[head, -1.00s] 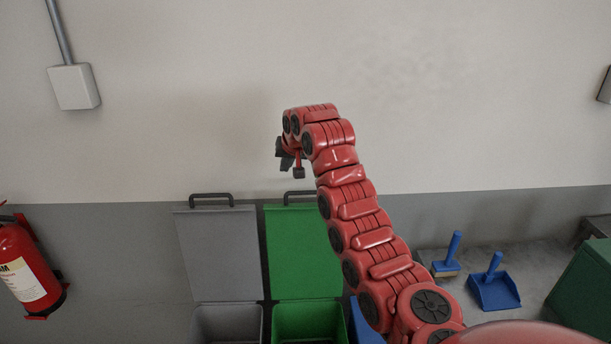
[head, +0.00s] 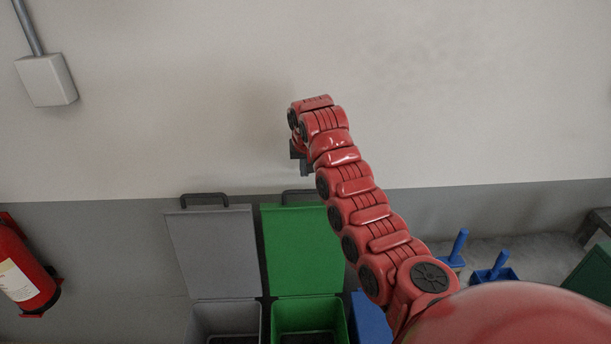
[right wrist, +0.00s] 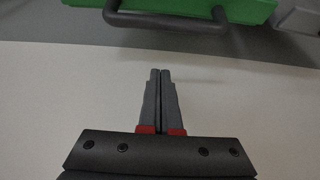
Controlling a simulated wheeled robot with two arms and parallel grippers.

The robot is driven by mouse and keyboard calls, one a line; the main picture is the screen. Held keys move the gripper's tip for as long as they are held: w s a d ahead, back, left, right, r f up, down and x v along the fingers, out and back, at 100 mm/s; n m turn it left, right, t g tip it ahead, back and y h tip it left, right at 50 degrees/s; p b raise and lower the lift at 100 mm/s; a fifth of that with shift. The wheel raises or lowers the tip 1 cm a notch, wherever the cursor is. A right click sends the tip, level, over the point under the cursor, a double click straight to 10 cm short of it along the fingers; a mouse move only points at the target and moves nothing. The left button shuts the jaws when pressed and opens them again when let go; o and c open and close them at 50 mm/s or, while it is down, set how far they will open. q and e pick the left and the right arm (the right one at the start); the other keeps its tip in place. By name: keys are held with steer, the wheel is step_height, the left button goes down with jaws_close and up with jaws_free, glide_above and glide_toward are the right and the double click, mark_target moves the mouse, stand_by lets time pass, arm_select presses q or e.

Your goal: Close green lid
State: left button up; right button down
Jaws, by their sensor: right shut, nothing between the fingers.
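The green lid (head: 292,245) stands open, raised upright against the wall behind the green bin (head: 308,318). Its dark handle (head: 300,194) is at its top edge. In the right wrist view the lid's green edge (right wrist: 240,8) and the handle (right wrist: 165,22) show at the top. My right gripper (head: 302,165) is above the handle in the head view. In the right wrist view its two fingers (right wrist: 161,75) are together, with nothing between them, pointing toward the handle but apart from it. My left gripper is not in view.
A grey bin (head: 225,318) with its grey lid (head: 215,250) raised stands left of the green one. A blue bin part (head: 371,318) shows to the right, partly behind my arm. A fire extinguisher (head: 22,268) hangs at far left. Blue cleaning tools (head: 495,268) are at right.

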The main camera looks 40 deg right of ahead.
steer(key=shift+s+a+f+p, duration=0.4)
steer(key=shift+s+a+p, duration=0.15)
steer(key=shift+s, duration=0.25)
steer(key=shift+s+a+f+p, duration=0.4)
steer(key=shift+s+a, duration=0.1)
steer(key=shift+s, duration=0.25)
